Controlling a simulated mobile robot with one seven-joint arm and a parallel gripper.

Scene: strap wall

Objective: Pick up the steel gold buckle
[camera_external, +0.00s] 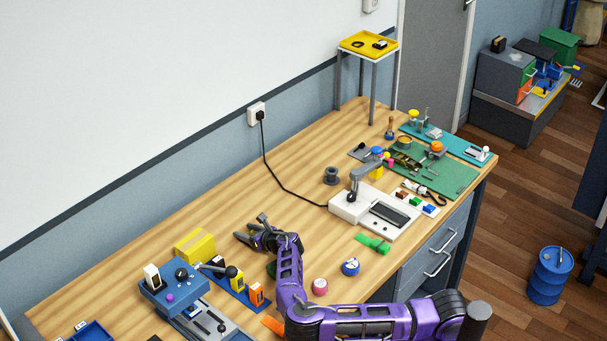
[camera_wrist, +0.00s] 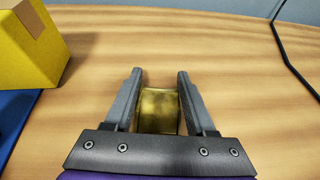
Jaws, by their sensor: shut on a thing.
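The gold buckle (camera_wrist: 158,110) shows in the wrist view as a squarish, worn, brassy metal piece between my two grey fingers. My gripper (camera_wrist: 160,76) is shut on it, with one finger on each side. The fingertips reach past its far edge, and its near edge is hidden behind the gripper's dark bar. In the camera_external view my gripper (camera_external: 249,228) is low over the wooden workbench (camera_external: 190,219), and the buckle cannot be made out there. I cannot tell whether the buckle touches the bench.
A yellow box (camera_wrist: 27,42) stands left of my gripper, beside a blue mat (camera_wrist: 15,113). A black cord (camera_wrist: 292,62) runs across the bench to a white machine (camera_external: 360,205). A pink round container (camera_external: 320,286) and blue one (camera_external: 351,267) stand near my arm. Bench beyond the fingertips is clear.

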